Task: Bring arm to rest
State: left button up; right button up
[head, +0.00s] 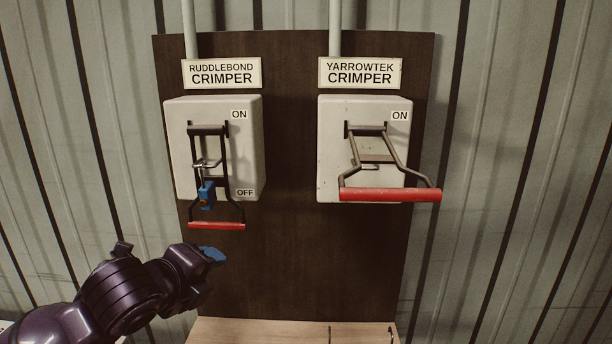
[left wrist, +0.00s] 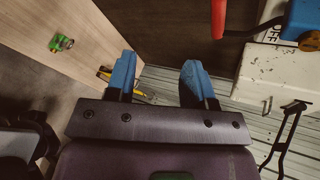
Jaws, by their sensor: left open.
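My left gripper (head: 212,255) is below the Ruddlebond crimper and apart from its red handle. In the left wrist view its two blue fingers (left wrist: 157,70) are spread with nothing between them. The Ruddlebond box (head: 247,150) has its lever down by the OFF label, its red grip (head: 217,226) hanging below the box. A blue padlock (head: 207,195) hangs at a metal hasp on that lever; a blue body (left wrist: 305,20) shows large at the top right of the left wrist view. My right gripper is not in view.
The Yarrowtek box (head: 335,150) has its lever sticking outward, with a red grip (head: 390,194). Both boxes hang on a dark board (head: 290,260) above a light wooden surface (head: 260,332). A small green object (left wrist: 62,42) and a yellow one (left wrist: 104,73) show in the left wrist view.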

pick_arm(q)
jog(key=s+a+f+n, duration=0.3)
jog(key=f+n, duration=0.4)
jog(key=f, duration=0.4)
jog(key=s+a+f+n, duration=0.3)
jog(key=f+n, duration=0.5)
jog(key=f, duration=0.3)
jog(key=s+a+f+n+y, duration=0.2)
jog(key=s+f+n, duration=0.3)
jog(key=s+f, duration=0.2)
jog(key=s+a+f+n+y+b, duration=0.1)
jog(key=s+a+f+n, duration=0.1)
jog(key=s+f+n, duration=0.3)
notch_tip(320, 180, down, 3)
jog(key=s, duration=0.2)
jog(key=shift+s+a+y, duration=0.4)
